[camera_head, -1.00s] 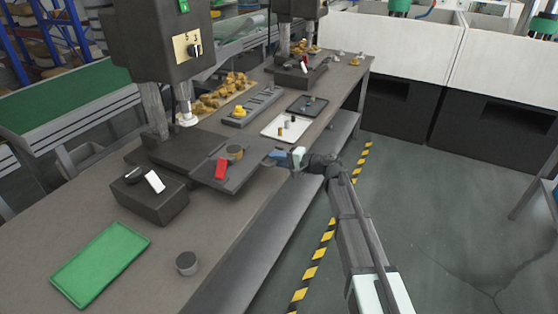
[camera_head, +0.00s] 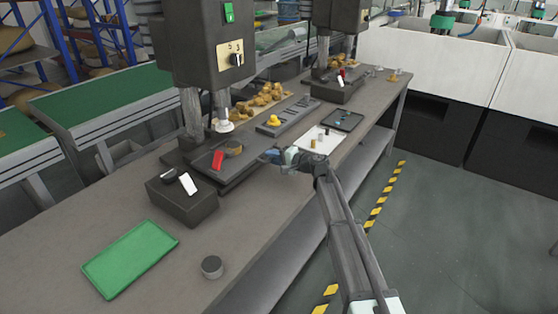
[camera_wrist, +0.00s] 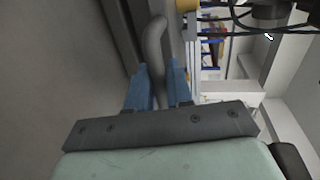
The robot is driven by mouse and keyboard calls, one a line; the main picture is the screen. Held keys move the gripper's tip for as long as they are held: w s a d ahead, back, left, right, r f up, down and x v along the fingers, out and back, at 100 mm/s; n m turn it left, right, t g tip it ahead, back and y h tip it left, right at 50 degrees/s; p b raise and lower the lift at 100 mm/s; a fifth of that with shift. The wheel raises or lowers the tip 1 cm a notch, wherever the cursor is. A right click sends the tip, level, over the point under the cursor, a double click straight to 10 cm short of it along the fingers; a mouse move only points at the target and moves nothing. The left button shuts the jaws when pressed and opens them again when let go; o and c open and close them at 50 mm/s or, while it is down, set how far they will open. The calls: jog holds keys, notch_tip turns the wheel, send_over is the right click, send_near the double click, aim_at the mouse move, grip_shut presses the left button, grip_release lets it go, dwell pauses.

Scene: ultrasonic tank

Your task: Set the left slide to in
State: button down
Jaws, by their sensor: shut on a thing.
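The left slide (camera_head: 236,168) is a dark flat plate below the left press (camera_head: 200,50). It carries a red block (camera_head: 217,160) and a round brass-topped part (camera_head: 233,147), both just in front of and below the press's pale spindle tip (camera_head: 222,126). My gripper (camera_head: 270,156) is at the slide's right-hand end. In the wrist view, my gripper's blue fingers (camera_wrist: 160,88) are shut around a grey bent bar (camera_wrist: 155,42), which looks like the slide's handle. How the bar joins the plate is hard to see.
A dark box (camera_head: 184,204) with a white lever (camera_head: 188,184) stands in front of the press. A green tray (camera_head: 130,258) and a grey cylinder (camera_head: 212,267) lie nearer. A white tray (camera_head: 322,150) with small parts is just right of my gripper. A second press (camera_head: 340,15) stands farther back.

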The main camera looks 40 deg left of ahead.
dwell(0.3)
jog(key=c, duration=1.2)
grip_release()
jog(key=shift+d, duration=0.1)
jog(key=v, duration=1.3)
jog(key=shift+d+r, duration=0.1)
jog(key=shift+d, duration=0.2)
